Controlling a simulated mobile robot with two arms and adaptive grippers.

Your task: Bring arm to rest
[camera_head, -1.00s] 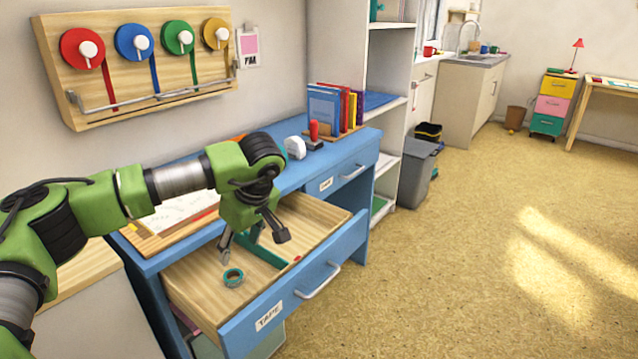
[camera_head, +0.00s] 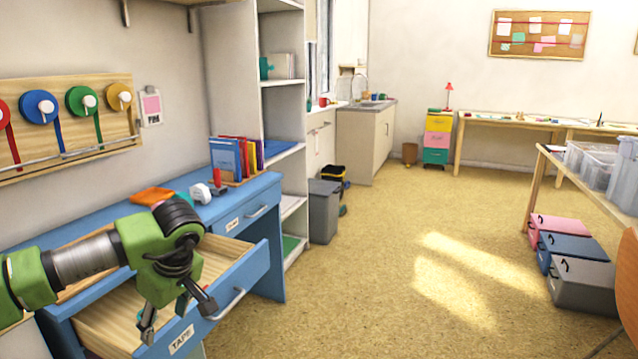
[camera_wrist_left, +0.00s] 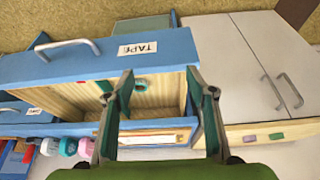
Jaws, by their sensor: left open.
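My left gripper (camera_head: 178,318) is open and empty, with its fingers apart over the front of the open drawer marked TAPE (camera_head: 228,305) in the head view. Its arm comes in from the left and covers much of the drawer. In the left wrist view my left gripper (camera_wrist_left: 158,85) also shows open, with nothing between its fingers. A teal tape roll (camera_wrist_left: 140,83) lies inside the drawer in that view, beyond the fingers and apart from them. My right gripper is not in view.
The blue desk (camera_head: 262,190) holds books (camera_head: 228,160) and a white dispenser (camera_head: 200,193). A rack of coloured spools (camera_head: 82,100) hangs above. A grey bin (camera_head: 323,210) stands beyond the desk. A table at right has storage boxes (camera_head: 575,262) beneath. The middle floor is free.

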